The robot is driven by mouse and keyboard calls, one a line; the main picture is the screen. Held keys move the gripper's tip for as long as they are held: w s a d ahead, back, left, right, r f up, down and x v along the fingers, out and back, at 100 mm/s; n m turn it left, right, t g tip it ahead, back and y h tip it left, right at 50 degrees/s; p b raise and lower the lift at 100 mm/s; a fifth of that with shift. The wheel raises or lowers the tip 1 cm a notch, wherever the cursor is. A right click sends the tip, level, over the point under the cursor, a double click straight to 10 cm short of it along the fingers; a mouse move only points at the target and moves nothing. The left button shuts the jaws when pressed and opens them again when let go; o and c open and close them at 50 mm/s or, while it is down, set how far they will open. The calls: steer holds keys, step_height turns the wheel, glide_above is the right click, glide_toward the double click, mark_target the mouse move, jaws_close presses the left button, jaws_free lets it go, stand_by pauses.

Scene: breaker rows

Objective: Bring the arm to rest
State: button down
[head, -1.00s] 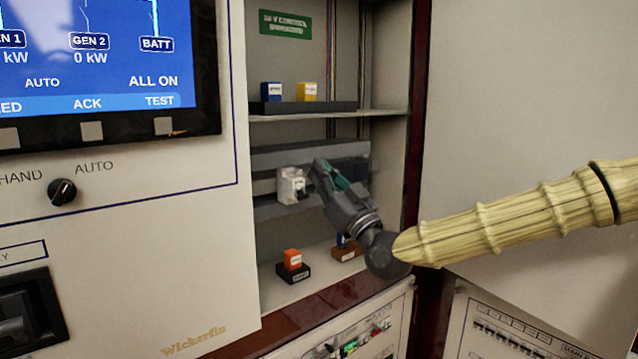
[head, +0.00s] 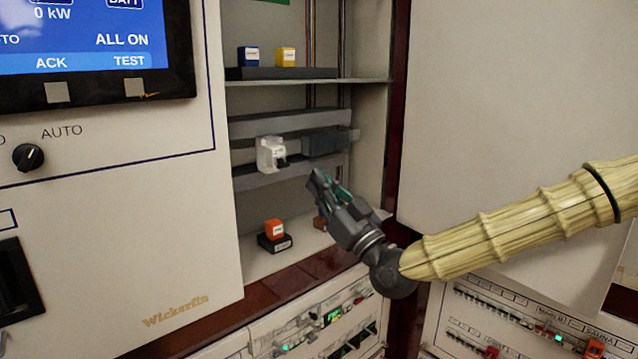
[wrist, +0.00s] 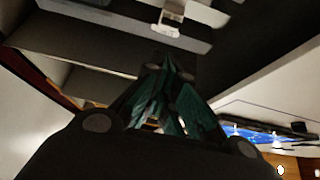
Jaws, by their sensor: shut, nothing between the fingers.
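My gripper (head: 318,178) is in the middle of the head view, at the open cabinet bay, below and to the right of the white breaker. Its fingers are shut and empty, and it touches nothing that I can see. It also shows in the wrist view (wrist: 172,128), with its dark green fingers together. The white breaker (head: 270,154) sits on the grey rail, with a dark block (head: 326,143) to its right. The breaker shows at the top of the wrist view (wrist: 172,12).
A blue block (head: 248,56) and a yellow block (head: 286,57) stand on the upper shelf. Cabinet walls flank the bay.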

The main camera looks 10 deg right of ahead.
steer(key=s+a+f+m+g+h+p, duration=0.2)
steer(key=f+g, duration=0.2)
steer(key=f, duration=1.2)
steer(key=s+a+f+m+g+h+p, duration=0.1)
steer(key=s+a+f+g+h+p, duration=0.2)
steer(key=f, duration=1.3)
steer(key=s+d+f+m+g+h+p, duration=0.1)
steer(key=s+d+f+m+g+h, duration=0.15)
steer(key=s+f+g, duration=0.75)
steer(key=s+d+f+g+h+p, duration=0.1)
steer(key=s+d+f, duration=0.3)
steer(key=s, duration=0.5)
steer(key=s+d+f+m+g+h+p, duration=0.1)
steer(key=s+d+f+h, duration=0.1)
steer(key=s+d+f, duration=0.2)
steer(key=s+d+f+g+h+p, duration=0.1)
steer(key=s+d+f+h, duration=0.1)
steer(key=s+d+f, duration=0.3)
steer(key=s+f, duration=0.4)
steer(key=s, duration=0.5)
steer(key=shift+f+g, duration=0.25)
steer(key=shift+g, duration=0.05)
